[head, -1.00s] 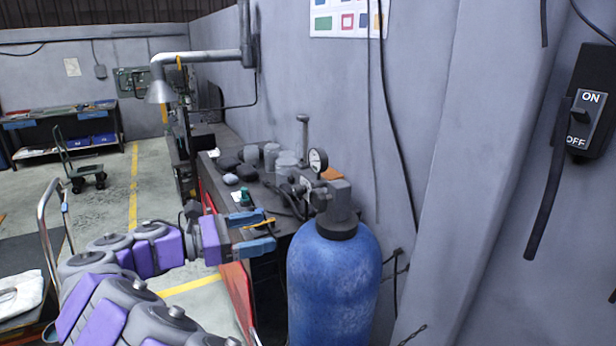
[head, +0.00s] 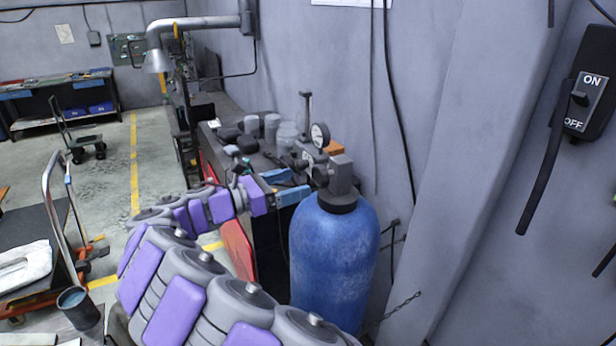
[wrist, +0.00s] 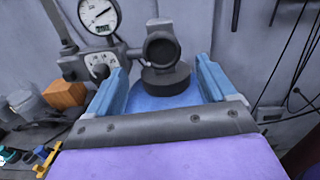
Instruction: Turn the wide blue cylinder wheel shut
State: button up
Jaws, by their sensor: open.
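The wide blue cylinder (head: 335,255) stands upright against the wall, right of the workbench. Its dark valve block (head: 341,178) sits on top, with a black collar beneath. In the wrist view, a round dark valve part (wrist: 161,48), which may be the wheel, faces me above the black collar (wrist: 165,80). The blue shoulder of the cylinder (wrist: 160,102) shows below it. My gripper (head: 300,185) is open just left of the valve in the head view. In the wrist view, its blue jaws (wrist: 162,85) stand apart on either side of the collar. I cannot tell whether they touch anything.
A pressure gauge (head: 319,135) and regulator sit left of the valve, close to my gripper. Grey jars (head: 272,127) and an orange box (wrist: 66,94) stand on the bench. An ON/OFF switch (head: 583,103) hangs on the right wall. A chain (head: 402,304) is right of the cylinder.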

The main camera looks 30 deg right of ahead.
aim_at(315, 177)
jog(key=d, duration=0.9)
jog(key=shift+d+f, duration=0.15)
jog(key=shift+d, duration=0.25)
jog(key=a, duration=0.3)
jog(key=shift+w+a, duration=0.15)
jog(key=shift+a, duration=0.1)
jog(key=shift+c, duration=0.9)
jog(key=shift+d, duration=1.15)
jog(key=c, duration=0.5)
jog(key=shift+d, duration=0.15)
jog(key=shift+c, duration=1.8)
